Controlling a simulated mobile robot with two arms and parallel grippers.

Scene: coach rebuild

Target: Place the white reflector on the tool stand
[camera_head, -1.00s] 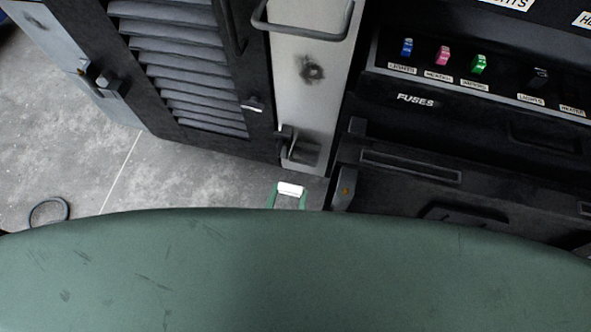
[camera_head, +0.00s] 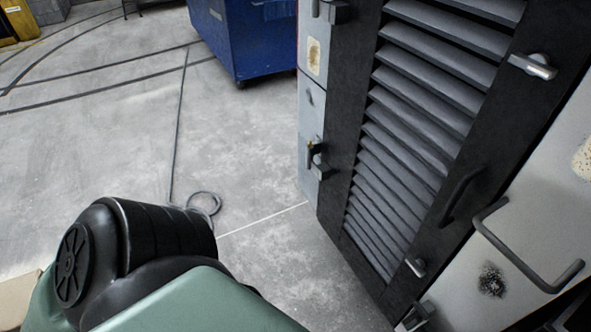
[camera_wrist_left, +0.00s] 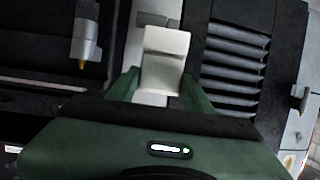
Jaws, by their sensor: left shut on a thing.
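The white reflector (camera_wrist_left: 165,58) is a small pale block in the left wrist view. My left gripper (camera_wrist_left: 158,82) is shut on it, with a green finger on either side. In the head view my green and black arm fills the lower left, and neither the gripper nor the reflector shows there. My right gripper is not in view. I cannot make out a tool stand in either view.
A dark louvred cabinet door (camera_head: 420,120) with handles and latches stands at the right. A blue wheeled container (camera_head: 245,40) is at the back. A cable (camera_head: 178,130) ends in a loop on the open grey floor (camera_head: 110,150).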

